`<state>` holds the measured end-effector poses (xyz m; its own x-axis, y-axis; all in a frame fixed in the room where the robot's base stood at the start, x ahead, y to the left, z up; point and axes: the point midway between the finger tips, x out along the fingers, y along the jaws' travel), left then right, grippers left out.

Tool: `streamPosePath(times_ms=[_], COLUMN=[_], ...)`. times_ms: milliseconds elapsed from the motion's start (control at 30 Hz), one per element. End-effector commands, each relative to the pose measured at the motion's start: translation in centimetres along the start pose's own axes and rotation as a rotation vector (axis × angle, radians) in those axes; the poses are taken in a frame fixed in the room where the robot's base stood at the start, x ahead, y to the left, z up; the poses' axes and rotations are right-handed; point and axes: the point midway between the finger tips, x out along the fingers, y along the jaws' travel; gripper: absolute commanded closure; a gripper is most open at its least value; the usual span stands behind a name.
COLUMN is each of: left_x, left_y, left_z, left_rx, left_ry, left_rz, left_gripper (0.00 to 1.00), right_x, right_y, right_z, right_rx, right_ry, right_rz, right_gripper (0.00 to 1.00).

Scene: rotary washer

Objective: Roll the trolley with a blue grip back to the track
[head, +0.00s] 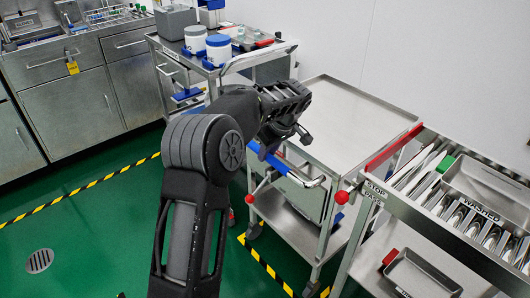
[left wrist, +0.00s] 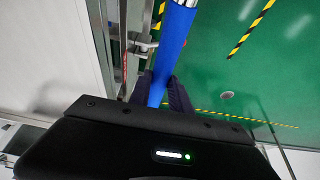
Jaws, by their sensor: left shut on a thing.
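The trolley (head: 350,112) with a blue grip (head: 266,157) stands in the middle of the head view, its steel top empty. Its push bar faces me, with a red ball knob (head: 341,197) near the right end. My left gripper (head: 284,138) is shut on the blue grip, which also runs between its fingers in the left wrist view (left wrist: 168,55). My left arm hides part of the push bar and the trolley's left side. I cannot make out a track for certain. My right gripper is not in view.
A steel washed-goods rack (head: 440,215) with a red bar stands close at the trolley's right. Another trolley (head: 230,65), loaded with tubs, stands behind left. Steel cabinets (head: 75,110) line the left wall. Green floor (head: 95,235) with yellow-black tape is open at front left.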

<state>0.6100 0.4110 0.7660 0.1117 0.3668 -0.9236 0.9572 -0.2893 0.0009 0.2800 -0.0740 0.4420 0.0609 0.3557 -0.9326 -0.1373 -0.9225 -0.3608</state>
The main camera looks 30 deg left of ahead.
Motion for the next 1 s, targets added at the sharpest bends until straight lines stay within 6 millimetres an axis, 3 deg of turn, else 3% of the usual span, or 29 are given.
streamPosePath(times_ms=[467,500,733,1000], left_x=[-0.19,-0.2,-0.1,-0.09], left_y=[0.53,0.53,0.38,0.25], left_z=[-0.04,-0.04,0.01,0.01], left_rx=[-0.002,-0.002,-0.001,0.0], left_ry=[0.002,0.002,0.0,0.0], left_rz=[0.01,0.01,0.005,0.001], left_gripper=[1.0,0.73,0.54,0.54], right_x=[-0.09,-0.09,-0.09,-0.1], right_y=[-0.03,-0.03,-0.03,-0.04], right_z=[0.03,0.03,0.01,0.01], right_rx=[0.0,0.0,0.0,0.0], right_ry=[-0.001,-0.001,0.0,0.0], right_rz=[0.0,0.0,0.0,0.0], right_gripper=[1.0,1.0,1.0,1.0])
